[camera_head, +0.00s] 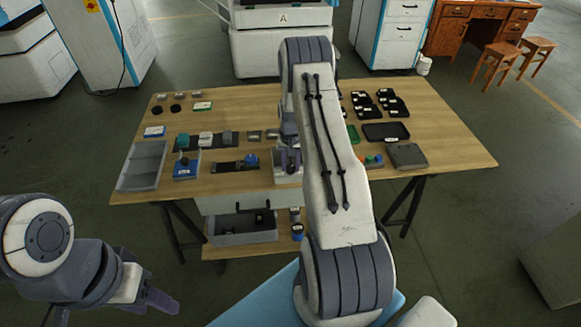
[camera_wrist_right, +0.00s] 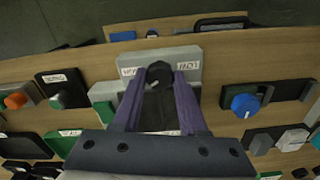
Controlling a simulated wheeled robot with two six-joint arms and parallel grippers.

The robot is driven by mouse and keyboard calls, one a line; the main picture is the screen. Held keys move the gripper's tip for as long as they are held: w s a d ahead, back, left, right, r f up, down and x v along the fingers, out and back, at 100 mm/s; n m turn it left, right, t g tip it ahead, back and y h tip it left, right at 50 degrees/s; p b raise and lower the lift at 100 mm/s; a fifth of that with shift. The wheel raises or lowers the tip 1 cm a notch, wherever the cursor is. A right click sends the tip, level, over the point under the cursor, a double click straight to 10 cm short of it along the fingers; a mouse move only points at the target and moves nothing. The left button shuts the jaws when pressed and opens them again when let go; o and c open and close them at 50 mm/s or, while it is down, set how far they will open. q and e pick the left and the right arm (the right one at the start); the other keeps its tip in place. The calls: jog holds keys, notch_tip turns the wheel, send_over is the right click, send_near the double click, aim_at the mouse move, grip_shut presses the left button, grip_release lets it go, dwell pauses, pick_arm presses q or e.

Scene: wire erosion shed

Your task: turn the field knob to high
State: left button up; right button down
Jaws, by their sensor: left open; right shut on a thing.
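The field knob appears to be the black knob (camera_wrist_right: 159,74) on a light grey box (camera_wrist_right: 188,54) in the right wrist view. Small white labels sit on both sides of it, upside down and too small to read surely. My right gripper (camera_wrist_right: 158,88) is shut on this knob, with a purple finger on each side. Which way the knob points is not clear. In the head view the right gripper (camera_head: 288,158) is over the box (camera_head: 287,178), partly hidden by my right arm. My left gripper (camera_head: 112,305) is open and empty, low at the left, off the table.
The wooden table (camera_head: 455,140) holds several small devices. A blue knob (camera_wrist_right: 245,105) on a dark block and an orange knob (camera_wrist_right: 15,100) flank the box. A grey tray (camera_head: 143,165) is at the table's left end. Bare wood shows at the table's right.

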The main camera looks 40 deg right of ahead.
aim_at(290, 167)
jog(key=shift+m, duration=0.5)
jog(key=shift+c, duration=2.2)
grip_release()
notch_tip(290, 167, up, 10)
jog(key=b, duration=0.2)
jog(key=shift+r, duration=0.25)
jog(key=shift+a, duration=0.1)
